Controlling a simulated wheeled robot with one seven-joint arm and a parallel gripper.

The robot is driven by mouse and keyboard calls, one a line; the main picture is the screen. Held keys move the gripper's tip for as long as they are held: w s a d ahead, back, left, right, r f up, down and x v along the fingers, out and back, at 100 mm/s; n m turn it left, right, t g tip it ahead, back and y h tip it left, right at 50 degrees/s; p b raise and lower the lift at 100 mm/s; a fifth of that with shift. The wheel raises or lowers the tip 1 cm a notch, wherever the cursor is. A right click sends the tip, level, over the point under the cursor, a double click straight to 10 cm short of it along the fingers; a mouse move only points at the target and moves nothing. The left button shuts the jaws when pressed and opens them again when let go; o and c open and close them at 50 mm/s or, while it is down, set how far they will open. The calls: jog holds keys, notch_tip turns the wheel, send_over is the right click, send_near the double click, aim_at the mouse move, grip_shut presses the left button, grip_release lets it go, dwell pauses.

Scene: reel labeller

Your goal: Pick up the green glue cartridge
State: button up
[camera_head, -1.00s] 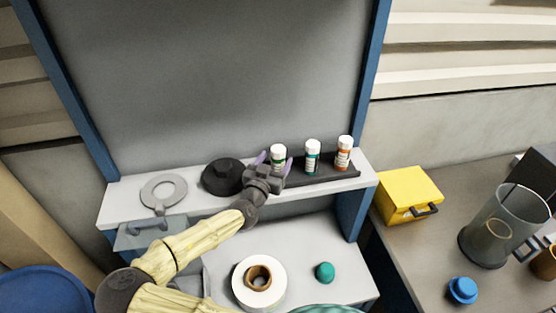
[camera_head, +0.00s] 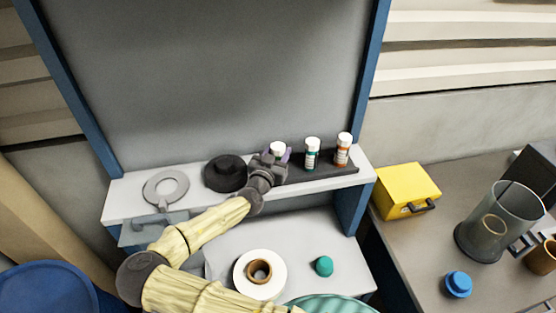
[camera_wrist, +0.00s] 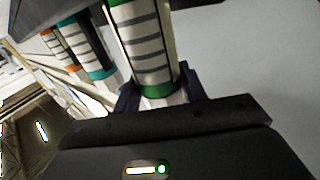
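The green glue cartridge (camera_wrist: 145,40) is a white cylinder with green bands and dark lines. In the head view only its white cap (camera_head: 277,149) shows clearly, at the left end of the dark rack (camera_head: 325,173) on the shelf. My gripper (camera_head: 277,153) is around it, with one purple finger on either side. In the wrist view the fingers sit close against both sides of the cartridge, and my gripper looks shut on it. The cartridge still appears to be at its place in the rack; its base is hidden.
A teal-banded cartridge (camera_head: 312,154) and an orange-banded cartridge (camera_head: 343,150) stand to the right in the rack. A black round piece (camera_head: 225,173) and a grey ring (camera_head: 165,188) lie to the left on the shelf (camera_head: 120,205). A grey back panel rises behind.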

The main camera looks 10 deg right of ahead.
jog(key=c, duration=0.4)
notch_tip(320, 180, up, 9)
jog(key=b, duration=0.4)
jog(key=shift+w+f, duration=0.1)
jog(key=shift+s+d+r, duration=0.1)
jog(key=shift+s+r, duration=0.1)
jog(key=shift+r, duration=0.4)
jog(key=shift+w, duration=0.1)
jog(key=shift+f, duration=0.1)
